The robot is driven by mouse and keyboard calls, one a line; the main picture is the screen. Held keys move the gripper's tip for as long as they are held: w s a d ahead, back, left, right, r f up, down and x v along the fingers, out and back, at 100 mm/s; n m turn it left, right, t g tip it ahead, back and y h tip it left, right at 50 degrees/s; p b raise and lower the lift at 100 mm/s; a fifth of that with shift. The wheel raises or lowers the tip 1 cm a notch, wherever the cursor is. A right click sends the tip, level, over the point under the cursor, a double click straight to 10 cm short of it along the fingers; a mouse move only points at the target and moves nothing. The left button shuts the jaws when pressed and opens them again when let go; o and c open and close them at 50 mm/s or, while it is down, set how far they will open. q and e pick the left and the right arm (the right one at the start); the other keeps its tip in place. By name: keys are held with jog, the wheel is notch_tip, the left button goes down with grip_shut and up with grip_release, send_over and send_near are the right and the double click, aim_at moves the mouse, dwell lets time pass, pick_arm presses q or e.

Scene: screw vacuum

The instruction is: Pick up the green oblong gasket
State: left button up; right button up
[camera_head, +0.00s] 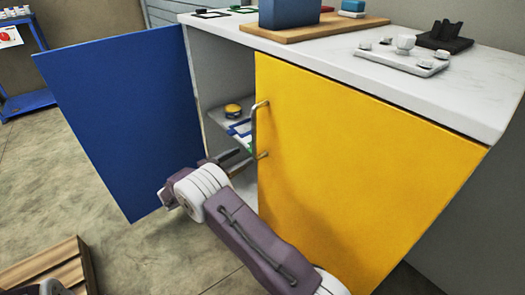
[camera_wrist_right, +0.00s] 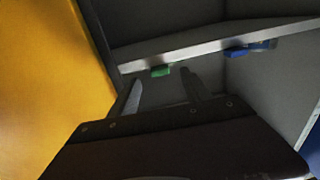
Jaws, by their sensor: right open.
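A small green piece, which looks like the edge of the green oblong gasket (camera_wrist_right: 160,71), sticks out over the front edge of the cabinet shelf (camera_wrist_right: 220,37) in the wrist view. Most of it is hidden, so its shape cannot be told. My right gripper (camera_head: 242,157) is at the cabinet opening in the head view, just below shelf level. In the wrist view its two fingers (camera_wrist_right: 163,78) are apart with nothing between them, and the green piece shows beyond and between the tips.
A blue piece (camera_wrist_right: 248,48) also overhangs the shelf edge. A yellow round part (camera_head: 233,110) lies on the shelf. The yellow door (camera_head: 360,170) with its handle (camera_head: 255,128) stands close right of the gripper. The blue door (camera_head: 125,120) is swung open leftward. A wooden crate (camera_head: 50,265) is lower left.

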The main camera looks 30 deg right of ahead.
jog(key=d, duration=0.3)
jog(key=shift+w+f+b, duration=0.15)
jog(key=shift+w+b, duration=0.05)
jog(key=shift+b, duration=0.1)
grip_shut()
